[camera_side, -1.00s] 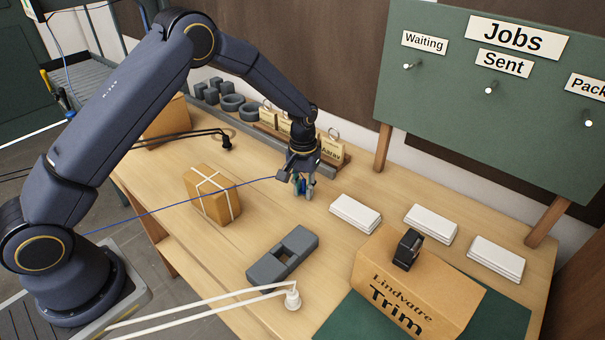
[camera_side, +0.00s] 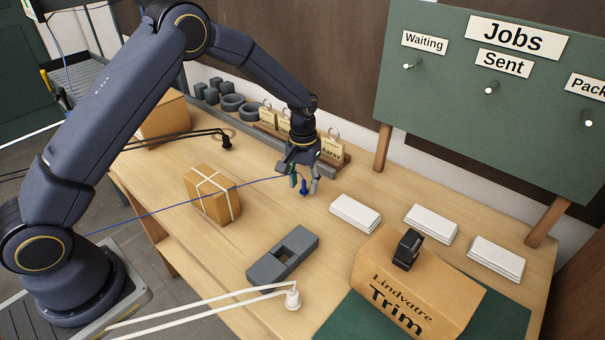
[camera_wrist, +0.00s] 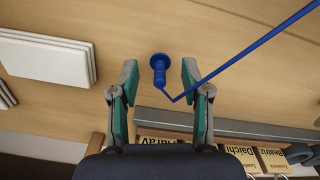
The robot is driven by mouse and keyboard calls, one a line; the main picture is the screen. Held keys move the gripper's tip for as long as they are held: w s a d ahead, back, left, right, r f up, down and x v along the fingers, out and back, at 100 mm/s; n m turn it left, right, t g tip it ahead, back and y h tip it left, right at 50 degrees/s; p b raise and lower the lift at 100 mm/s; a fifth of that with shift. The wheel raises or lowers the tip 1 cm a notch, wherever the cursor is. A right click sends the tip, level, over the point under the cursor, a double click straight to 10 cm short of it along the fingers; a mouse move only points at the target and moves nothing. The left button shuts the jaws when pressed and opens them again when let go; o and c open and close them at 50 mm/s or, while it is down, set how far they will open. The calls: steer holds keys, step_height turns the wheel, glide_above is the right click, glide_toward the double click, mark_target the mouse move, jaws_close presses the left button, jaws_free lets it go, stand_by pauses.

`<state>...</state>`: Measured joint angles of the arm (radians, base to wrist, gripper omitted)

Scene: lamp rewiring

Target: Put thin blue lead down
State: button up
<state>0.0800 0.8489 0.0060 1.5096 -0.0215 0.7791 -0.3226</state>
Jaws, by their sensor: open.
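The thin blue lead (camera_side: 180,203) runs from the lower left across the table to my gripper. Its blue plug (camera_side: 304,186) is below my gripper in the side view. In the wrist view the plug (camera_wrist: 159,70) lies between the two fingertips, with a gap on each side, and the cord runs off to the upper right. My gripper (camera_side: 304,182) has its fingers spread over the table; they also show apart in the wrist view (camera_wrist: 160,80). The plug appears to stand on the table, but the side view is too small to be certain of contact.
A string-tied parcel (camera_side: 213,194) stands left of my gripper. White stacks (camera_side: 354,213) lie to its right. A grey block (camera_side: 283,255) and a white lead's plug (camera_side: 292,299) are nearer the front. Name tags (camera_side: 331,149) stand behind on a rack.

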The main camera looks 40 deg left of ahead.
mark_target(302, 192)
steer(key=s+a+r+t, duration=0.1)
steer(key=s+r, duration=0.3)
steer(key=r, duration=0.6)
steer(key=s+a+r+t, duration=0.1)
steer(key=s+r, duration=0.2)
steer(key=r, duration=0.8)
steer(key=s+a+r+m+t, duration=0.1)
steer(key=s+r, duration=0.1)
steer(key=s, duration=0.9)
steer(key=s+a+r+m+t, duration=0.1)
steer(key=s+r+m+t, duration=0.1)
steer(key=s, duration=0.9)
steer(key=shift+r+t, duration=0.2)
steer(key=shift+t, duration=0.1)
